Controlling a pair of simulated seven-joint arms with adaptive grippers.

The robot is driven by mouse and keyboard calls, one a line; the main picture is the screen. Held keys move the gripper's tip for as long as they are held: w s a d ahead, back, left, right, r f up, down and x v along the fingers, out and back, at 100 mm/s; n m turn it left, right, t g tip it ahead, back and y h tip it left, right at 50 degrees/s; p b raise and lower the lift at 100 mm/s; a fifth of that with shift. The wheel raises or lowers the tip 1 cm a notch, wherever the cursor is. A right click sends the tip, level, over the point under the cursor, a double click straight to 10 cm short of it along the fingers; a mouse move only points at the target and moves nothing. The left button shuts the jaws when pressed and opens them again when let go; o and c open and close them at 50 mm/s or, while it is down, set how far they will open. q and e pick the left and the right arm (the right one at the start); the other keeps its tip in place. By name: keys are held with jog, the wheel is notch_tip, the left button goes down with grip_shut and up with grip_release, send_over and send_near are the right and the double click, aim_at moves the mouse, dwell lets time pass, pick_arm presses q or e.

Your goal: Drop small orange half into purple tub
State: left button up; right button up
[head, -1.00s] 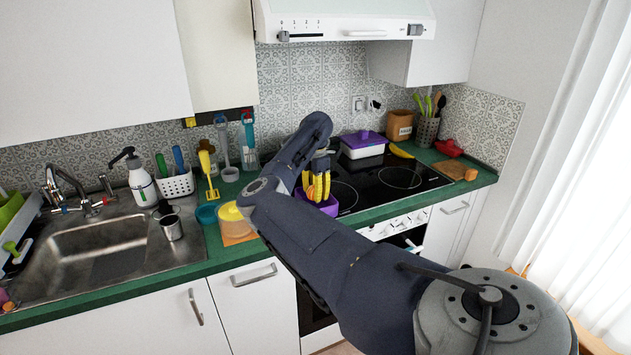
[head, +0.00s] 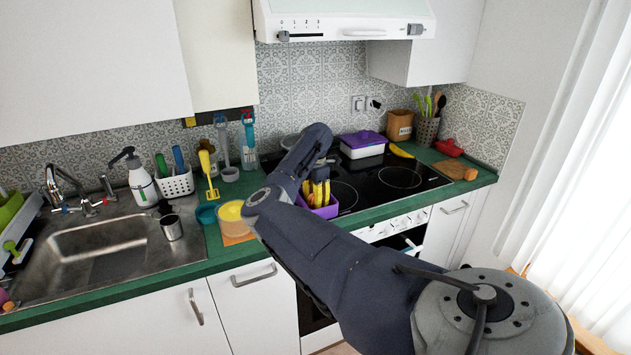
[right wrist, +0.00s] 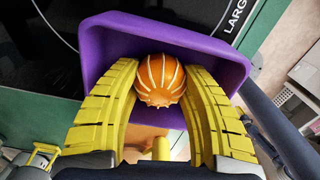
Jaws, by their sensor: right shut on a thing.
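The small orange half (right wrist: 160,80) shows in the right wrist view, with pale stripes on its side. My right gripper (right wrist: 160,72), with yellow ribbed fingers, is shut on it, one finger on each side. The purple tub (right wrist: 90,50) lies behind the fruit and fingertips in that view, its opening around them. I cannot tell how deep the fruit is or whether it touches the tub. In the head view the right gripper (head: 319,190) points down at the purple tub (head: 329,211) by the front of the hob. My arm hides the tub's left part. My left gripper is not in view.
The black hob (head: 400,180) holds a purple-lidded box (head: 362,144) at the back. A metal cup (head: 172,227) stands by the sink (head: 115,255).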

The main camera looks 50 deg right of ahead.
jog(key=shift+f, duration=0.55)
jog(key=o, duration=1.3)
jog(key=shift+r, duration=0.2)
notch_tip(320, 180, up, 12)
jog(key=shift+f, duration=0.15)
